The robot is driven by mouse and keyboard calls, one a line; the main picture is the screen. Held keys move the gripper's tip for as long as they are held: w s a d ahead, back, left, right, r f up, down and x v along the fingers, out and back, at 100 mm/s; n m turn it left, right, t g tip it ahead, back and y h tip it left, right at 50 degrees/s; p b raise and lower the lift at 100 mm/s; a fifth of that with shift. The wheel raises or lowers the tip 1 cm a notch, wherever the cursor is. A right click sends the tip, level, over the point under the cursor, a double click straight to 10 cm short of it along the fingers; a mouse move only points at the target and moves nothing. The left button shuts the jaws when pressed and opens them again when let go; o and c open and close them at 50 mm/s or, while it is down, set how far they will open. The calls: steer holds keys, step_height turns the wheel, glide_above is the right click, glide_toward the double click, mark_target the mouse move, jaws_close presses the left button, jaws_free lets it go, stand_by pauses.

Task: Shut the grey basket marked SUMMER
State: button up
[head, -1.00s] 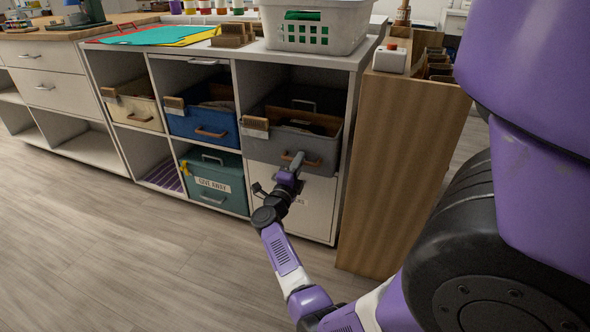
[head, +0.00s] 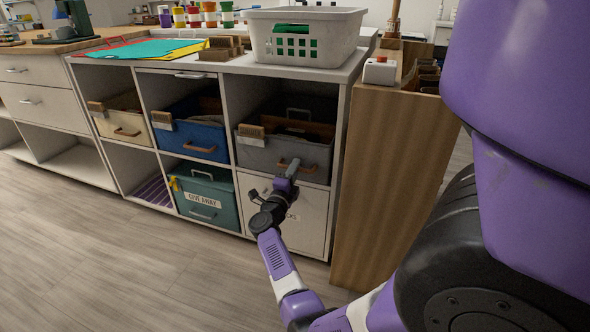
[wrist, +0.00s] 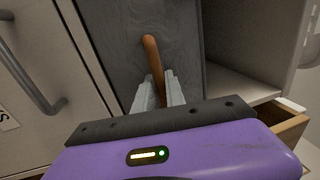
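The grey basket (head: 270,153) sits in the upper right cubby, its front still standing a little forward of the shelf face. It has a copper-brown handle on its front, and a brown tag hangs at its left corner; I cannot read its marking. My gripper (head: 292,166) is at the handle, with the arm reaching up from below. In the wrist view the handle (wrist: 150,52) runs between my two pale fingertips (wrist: 159,88), which are closed around it. The grey basket front (wrist: 125,25) fills the middle behind it.
A blue basket (head: 205,138) and a cream basket (head: 123,127) stand in cubbies to the left. A teal GIVE AWAY box (head: 208,205) and a white-fronted compartment (head: 312,225) are below. A white laundry basket (head: 303,50) stands on top. A wooden unit (head: 385,180) borders the right.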

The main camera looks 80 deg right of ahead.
steer(key=p+v, duration=0.3)
steer(key=v, duration=0.5)
steer(key=shift+d, duration=0.1)
stand_by(0.5)
